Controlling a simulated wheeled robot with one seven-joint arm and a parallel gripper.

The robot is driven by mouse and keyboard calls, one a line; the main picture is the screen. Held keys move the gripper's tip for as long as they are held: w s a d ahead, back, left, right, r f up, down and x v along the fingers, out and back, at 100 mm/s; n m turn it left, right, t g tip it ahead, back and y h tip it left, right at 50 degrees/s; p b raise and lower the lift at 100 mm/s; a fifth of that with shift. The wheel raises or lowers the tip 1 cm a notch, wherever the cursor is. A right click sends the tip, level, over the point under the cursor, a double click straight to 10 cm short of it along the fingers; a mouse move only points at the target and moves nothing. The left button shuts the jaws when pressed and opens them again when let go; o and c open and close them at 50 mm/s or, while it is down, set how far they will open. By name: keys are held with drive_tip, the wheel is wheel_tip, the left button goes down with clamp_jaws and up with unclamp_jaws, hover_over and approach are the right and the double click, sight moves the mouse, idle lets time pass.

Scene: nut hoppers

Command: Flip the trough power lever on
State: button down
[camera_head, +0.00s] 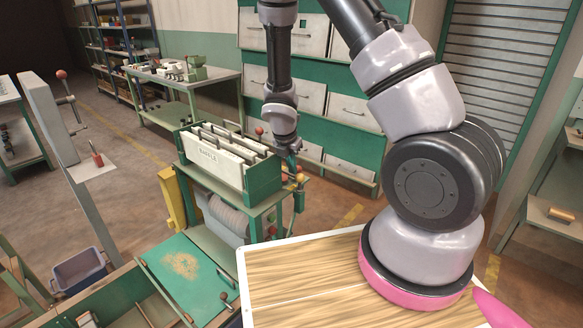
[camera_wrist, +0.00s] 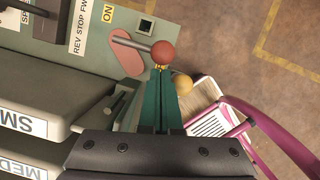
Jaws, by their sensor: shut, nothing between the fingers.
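The trough machine (camera_head: 222,165) is a green and cream bin unit on a green stand. In the wrist view, a lever with a red ball knob (camera_wrist: 163,52) lies over a pink plate (camera_wrist: 128,58). An "ON" label (camera_wrist: 108,13) sits beside the plate, at its upper left. My gripper (camera_wrist: 160,70) has its teal fingers shut with nothing between them. The tips are right by the red knob; I cannot tell whether they touch. A yellow ball knob (camera_wrist: 182,84) is just right of the fingers. In the head view my gripper (camera_head: 292,165) is at the machine's right end.
A "REV STOP FWD" label (camera_wrist: 80,28) is on the machine's panel. Cream dividers (camera_wrist: 40,125) are at the left. Drawers (camera_head: 350,110) line the back.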

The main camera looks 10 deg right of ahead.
drive_tip(key=shift+d+n, duration=0.25)
drive_tip(key=shift+n, duration=0.05)
